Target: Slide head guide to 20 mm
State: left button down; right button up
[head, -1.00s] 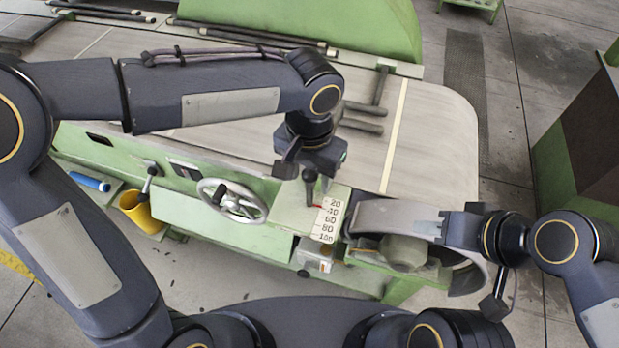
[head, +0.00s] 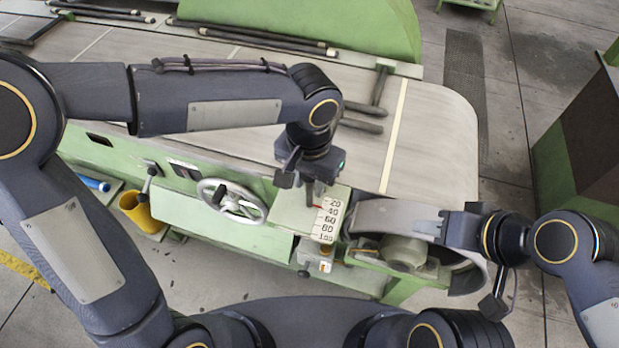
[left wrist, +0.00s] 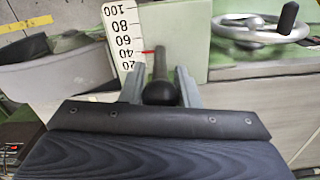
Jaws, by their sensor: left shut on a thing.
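The head guide is a grey rod with a dark ball knob (left wrist: 159,92). A red pointer (left wrist: 149,51) at the rod sits close to the 40 mark of the white scale (left wrist: 119,32), which runs from 20 to 100. The pointer and the scale (head: 327,221) also show in the head view, with the pointer left of the scale. My left gripper (head: 312,188) is shut on the head guide, its two fingers (left wrist: 160,84) on either side of the knob. My right gripper (head: 432,226) is beside a grey curved machine part; its fingers are not clear.
A handwheel (head: 232,200) stands left of the scale on the green machine front. The machine's flat top (head: 440,130) carries several dark bars. A yellow cup (head: 140,212) hangs at the left. A green cabinet (head: 580,150) stands at the right.

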pick_arm(q)
jog(key=shift+w+d, duration=0.2)
jog(key=shift+w, duration=0.4)
jog(key=shift+w+d, duration=0.2)
jog(key=shift+w, duration=0.35)
jog(key=c, duration=1.1)
grip_release()
jog(key=shift+w, duration=0.1)
notch_tip(320, 180, up, 8)
jog(key=shift+f, duration=0.1)
